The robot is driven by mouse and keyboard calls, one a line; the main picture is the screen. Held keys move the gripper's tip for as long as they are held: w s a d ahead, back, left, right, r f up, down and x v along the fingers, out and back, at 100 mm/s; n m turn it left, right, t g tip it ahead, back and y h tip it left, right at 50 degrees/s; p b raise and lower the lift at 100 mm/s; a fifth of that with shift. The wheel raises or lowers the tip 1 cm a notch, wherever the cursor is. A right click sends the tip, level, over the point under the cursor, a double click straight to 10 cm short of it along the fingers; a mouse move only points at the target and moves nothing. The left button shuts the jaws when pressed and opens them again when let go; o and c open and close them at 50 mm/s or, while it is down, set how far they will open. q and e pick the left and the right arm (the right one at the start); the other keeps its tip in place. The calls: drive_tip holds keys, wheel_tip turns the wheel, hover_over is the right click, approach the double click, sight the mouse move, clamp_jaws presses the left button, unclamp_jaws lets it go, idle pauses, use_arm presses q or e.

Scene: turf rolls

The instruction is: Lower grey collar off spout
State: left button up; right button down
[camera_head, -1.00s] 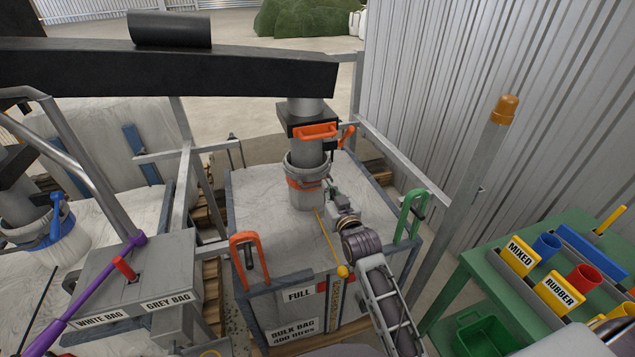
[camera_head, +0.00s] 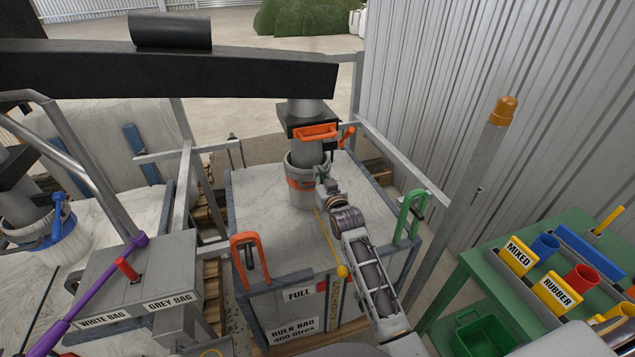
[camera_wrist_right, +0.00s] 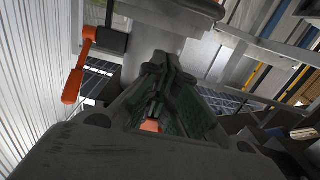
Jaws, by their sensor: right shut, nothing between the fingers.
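The grey collar (camera_head: 293,163) is a ring around the grey spout (camera_head: 307,148) that hangs over the bulk bag on the right. An orange band (camera_head: 297,184) goes around the pale sleeve just below the collar. My right gripper (camera_head: 322,179) is at the right side of the collar and band, seemingly against them; exact contact is hidden. In the right wrist view its dark green fingers (camera_wrist_right: 160,88) are shut with nothing between them, in front of a pale cylinder. A small orange piece shows beyond the finger bases. My left gripper is not in view.
An orange handle (camera_head: 315,132) sits above the collar on the spout's valve. A green table (camera_head: 468,270) stands right. A yellow cord hangs from the sleeve.

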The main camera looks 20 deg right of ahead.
sight(309, 173)
drive_tip(key=shift+w+f, duration=0.3)
drive_tip(key=shift+f, duration=0.35)
drive_tip(key=shift+w+f, duration=0.25)
drive_tip(key=shift+f, duration=0.4)
drive_tip(key=shift+w+f, duration=0.3)
drive_tip(key=shift+f, duration=0.35)
